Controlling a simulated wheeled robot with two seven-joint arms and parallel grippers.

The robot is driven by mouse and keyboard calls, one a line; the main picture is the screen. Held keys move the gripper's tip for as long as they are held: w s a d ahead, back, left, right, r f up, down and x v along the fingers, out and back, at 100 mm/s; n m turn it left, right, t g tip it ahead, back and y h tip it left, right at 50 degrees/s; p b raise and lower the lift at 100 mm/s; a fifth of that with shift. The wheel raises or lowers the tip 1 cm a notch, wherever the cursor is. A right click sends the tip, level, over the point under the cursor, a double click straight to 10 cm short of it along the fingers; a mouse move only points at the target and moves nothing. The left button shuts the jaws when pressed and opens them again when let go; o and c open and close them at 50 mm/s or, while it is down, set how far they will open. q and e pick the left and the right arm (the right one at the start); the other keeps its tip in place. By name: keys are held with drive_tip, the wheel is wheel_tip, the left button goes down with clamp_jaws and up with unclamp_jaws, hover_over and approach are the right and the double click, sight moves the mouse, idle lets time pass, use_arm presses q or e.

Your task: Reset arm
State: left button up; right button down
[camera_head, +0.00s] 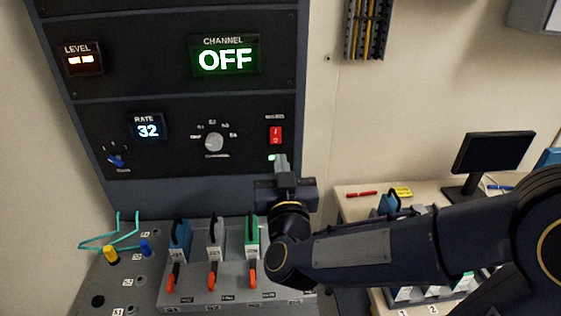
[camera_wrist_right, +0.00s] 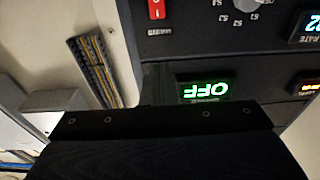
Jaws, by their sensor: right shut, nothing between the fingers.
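My right arm (camera_head: 380,250) comes in from the right in the head view. Its right gripper (camera_head: 281,162) is shut and empty, pointing up at the black panel just below a red rocker switch (camera_head: 276,135). I cannot tell whether the fingertips touch the panel. A small green light shows beside the fingertips. In the right wrist view the dark gripper body (camera_wrist_right: 165,145) fills the bottom, and the red switch (camera_wrist_right: 157,9) is at the top. My left gripper is not in view.
The panel has a green "OFF" channel display (camera_head: 225,60), a rate display (camera_head: 148,131) reading 32 and a grey knob (camera_head: 214,142). Below, a grey console (camera_head: 190,296) carries several levers and plugs. A bench at right holds a monitor (camera_head: 493,153) and a red pen (camera_head: 362,194).

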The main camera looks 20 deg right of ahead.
idle(0.3)
drive_tip(key=s+d+f+g+y, duration=0.2)
drive_tip(key=s+f+g+y, duration=0.2)
drive_tip(key=s, duration=0.8)
drive_tip(key=s+d+f+g+y, duration=0.3)
drive_tip(key=s+f+g, duration=0.6)
drive_tip(key=s, duration=0.3)
drive_tip(key=shift+f+n+y, duration=0.3)
drive_tip(key=shift+f+y, duration=0.1)
drive_tip(key=shift+f, duration=0.25)
